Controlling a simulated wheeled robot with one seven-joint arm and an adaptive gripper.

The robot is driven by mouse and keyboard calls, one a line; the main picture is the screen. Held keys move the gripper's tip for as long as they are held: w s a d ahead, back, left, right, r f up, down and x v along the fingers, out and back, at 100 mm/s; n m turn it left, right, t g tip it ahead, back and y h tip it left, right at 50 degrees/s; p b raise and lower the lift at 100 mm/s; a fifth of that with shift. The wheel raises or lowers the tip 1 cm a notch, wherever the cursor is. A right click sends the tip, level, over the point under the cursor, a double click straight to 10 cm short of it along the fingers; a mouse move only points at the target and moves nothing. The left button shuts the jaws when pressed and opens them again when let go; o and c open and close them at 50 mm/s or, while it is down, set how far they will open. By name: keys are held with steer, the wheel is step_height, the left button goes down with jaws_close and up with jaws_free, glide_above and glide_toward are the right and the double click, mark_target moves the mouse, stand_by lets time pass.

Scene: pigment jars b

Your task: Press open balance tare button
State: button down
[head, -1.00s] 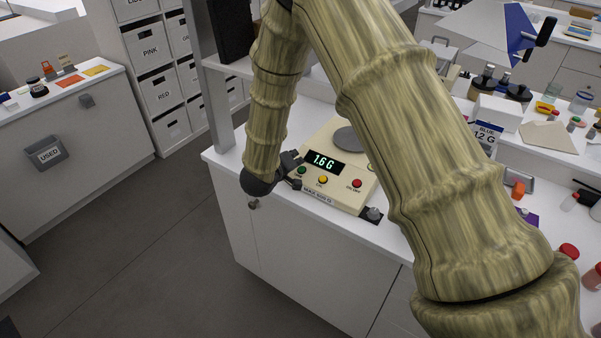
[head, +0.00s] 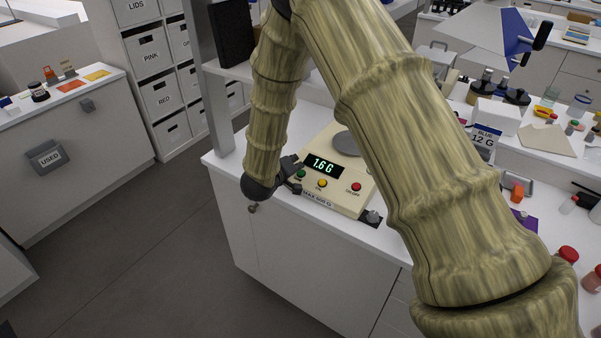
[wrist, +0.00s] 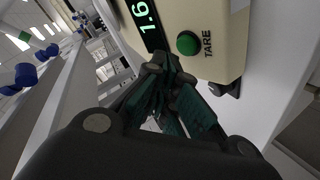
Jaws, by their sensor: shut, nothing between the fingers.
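The cream balance (head: 345,195) stands on the white counter, its lit display (head: 323,165) reading 1.6 G. It has green, yellow and red buttons on its front panel. In the wrist view the green button (wrist: 188,43) is labelled TARE. It also shows in the head view (head: 301,174), close to my fingers. My gripper (head: 295,187) is at the balance's front left corner, shut and empty. In the wrist view its fingers (wrist: 165,85) lie beside the display and below the green button. I cannot tell whether they touch the balance.
A grey post (head: 214,100) and a dark box (head: 232,32) on a shelf stand left of my arm. A small dark item with a metal knob (head: 373,217) sits at the balance's front right.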

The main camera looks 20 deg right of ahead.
steer(key=shift+f, duration=0.15)
stand_by(0.4)
steer(key=shift+w+d+f, duration=0.1)
steer(key=shift+f, duration=0.2)
steer(key=shift+w+d+f, duration=0.1)
steer(key=shift+d+f, duration=0.05)
steer(key=shift+f, duration=0.3)
stand_by(1.0)
steer(key=shift+r, duration=0.1)
steer(key=shift+s+a+r+p, duration=0.1)
steer(key=shift+a+r+p, duration=0.05)
steer(key=shift+r+p, duration=0.25)
steer(key=shift+s+a+r+p, duration=0.1)
steer(key=shift+r+p, duration=0.15)
steer(key=shift+r, duration=0.15)
steer(key=r+p, duration=0.1)
steer(key=r, duration=0.1)
steer(key=s+a+r+p, duration=0.1)
steer(key=p, duration=0.1)
steer(key=r+p, duration=0.1)
steer(key=r, duration=0.1)
steer(key=shift+s+a+r, duration=0.15)
steer(key=shift+a+r, duration=0.15)
steer(key=shift+a, duration=0.05)
steer(key=shift+a, duration=0.1)
stand_by(0.7)
